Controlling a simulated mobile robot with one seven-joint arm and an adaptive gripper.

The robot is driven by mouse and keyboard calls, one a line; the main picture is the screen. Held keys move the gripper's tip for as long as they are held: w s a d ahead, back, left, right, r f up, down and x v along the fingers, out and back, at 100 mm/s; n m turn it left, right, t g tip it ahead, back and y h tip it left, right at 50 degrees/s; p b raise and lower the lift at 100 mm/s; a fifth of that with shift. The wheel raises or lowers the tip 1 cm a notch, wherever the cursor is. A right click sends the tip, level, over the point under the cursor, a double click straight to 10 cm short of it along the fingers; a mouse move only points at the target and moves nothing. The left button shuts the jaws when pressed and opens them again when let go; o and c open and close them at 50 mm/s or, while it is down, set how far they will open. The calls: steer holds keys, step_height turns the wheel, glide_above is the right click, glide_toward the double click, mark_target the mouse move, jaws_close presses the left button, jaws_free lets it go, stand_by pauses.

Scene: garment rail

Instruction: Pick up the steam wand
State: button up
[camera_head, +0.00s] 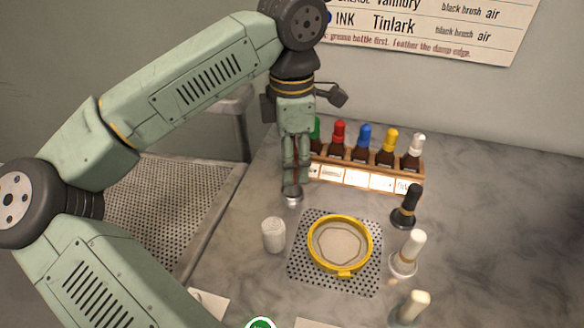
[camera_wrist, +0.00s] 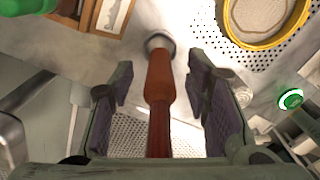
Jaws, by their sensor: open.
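The steam wand (camera_wrist: 159,78) has a reddish-brown handle and a round grey metal end. In the wrist view it runs lengthwise between the two fingers of my gripper (camera_wrist: 162,88). The fingers are open, one on each side, with a visible gap to the handle. In the head view my gripper (camera_head: 296,178) points down at the left end of the bottle rack. The grey end of the wand (camera_head: 292,196) shows just below the fingertips; most of its handle is hidden by the fingers.
A wooden rack (camera_head: 345,177) of dropper bottles stands close to the right of my gripper. A yellow hoop (camera_head: 368,245) lies on a perforated mat (camera_head: 310,275). A white cylinder (camera_head: 273,235) stands left of it. A black brush (camera_head: 406,208) and a white-handled brush (camera_head: 409,250) stand at right.

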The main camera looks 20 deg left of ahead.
steer(key=shift+f, duration=0.2)
jaws_close()
stand_by(0.4)
